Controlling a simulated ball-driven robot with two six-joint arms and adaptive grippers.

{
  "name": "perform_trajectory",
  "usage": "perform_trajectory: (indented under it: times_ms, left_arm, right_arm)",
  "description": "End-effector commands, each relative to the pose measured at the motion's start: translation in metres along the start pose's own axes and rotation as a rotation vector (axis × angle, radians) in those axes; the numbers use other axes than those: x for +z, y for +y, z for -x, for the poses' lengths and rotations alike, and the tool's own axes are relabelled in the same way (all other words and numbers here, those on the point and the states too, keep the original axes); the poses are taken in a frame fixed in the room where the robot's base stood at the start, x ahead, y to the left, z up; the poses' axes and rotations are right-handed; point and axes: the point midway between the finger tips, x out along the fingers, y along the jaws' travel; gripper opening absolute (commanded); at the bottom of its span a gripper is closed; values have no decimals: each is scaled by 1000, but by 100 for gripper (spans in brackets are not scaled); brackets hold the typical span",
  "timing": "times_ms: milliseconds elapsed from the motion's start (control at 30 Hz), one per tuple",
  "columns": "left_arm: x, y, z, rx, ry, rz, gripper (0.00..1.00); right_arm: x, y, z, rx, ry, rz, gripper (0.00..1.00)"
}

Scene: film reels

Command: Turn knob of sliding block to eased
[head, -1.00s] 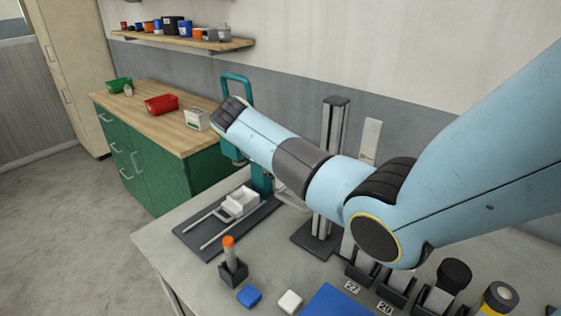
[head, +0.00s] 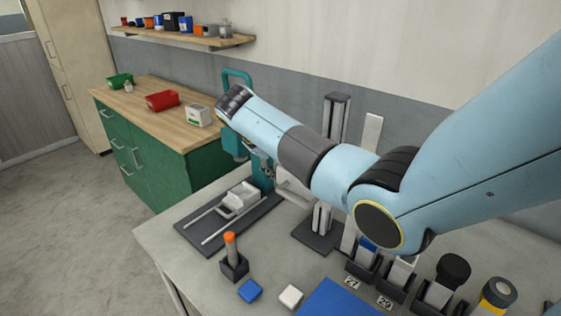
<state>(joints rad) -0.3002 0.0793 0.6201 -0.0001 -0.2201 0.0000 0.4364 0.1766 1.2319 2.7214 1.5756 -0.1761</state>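A tall grey upright column (head: 334,122) stands on a dark base plate (head: 318,238) on the grey bench. My light blue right arm crosses in front of its middle. A pale piece (head: 292,187) shows just left of the column under my arm; I cannot tell whether it is the sliding block. A white carriage (head: 238,200) sits on two rails over a dark plate (head: 205,238). I see no knob or its marking clearly. My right arm's wrist is at the upper left, and its gripper is hidden. My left gripper is out of view.
A teal press (head: 236,145) stands behind the rail plate. In front are an orange-tipped tool in a dark holder (head: 234,267), a blue block (head: 249,291), a white block (head: 290,297) and a blue mat (head: 345,300). Numbered dark holders (head: 362,270) stand at right.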

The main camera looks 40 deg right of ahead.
Motion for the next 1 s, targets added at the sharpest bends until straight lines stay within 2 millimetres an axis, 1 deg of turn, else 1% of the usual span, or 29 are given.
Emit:
perform_trajectory:
  times_ms: [167, 267, 367, 600, 700, 833, 1000]
  left_arm:
    - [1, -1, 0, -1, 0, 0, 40]
    - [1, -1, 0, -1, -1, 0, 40]
    - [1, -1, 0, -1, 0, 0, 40]
    - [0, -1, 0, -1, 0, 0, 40]
    - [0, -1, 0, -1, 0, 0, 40]
    - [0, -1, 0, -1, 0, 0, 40]
    - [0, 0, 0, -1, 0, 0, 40]
  right_arm:
    - [0, 0, 0, -1, 1, 1, 56]
    - [0, 0, 4, -1, 0, 0, 56]
    - [0, 0, 18, -1, -2, 0, 56]
    - [1, 1, 72, 2, -4, -1, 56]
    - [1, 1, 92, 1, -3, -1, 56]
    - [1, 1, 110, 1, -2, 1, 56]
    - [0, 1, 120, 0, 0, 0, 56]
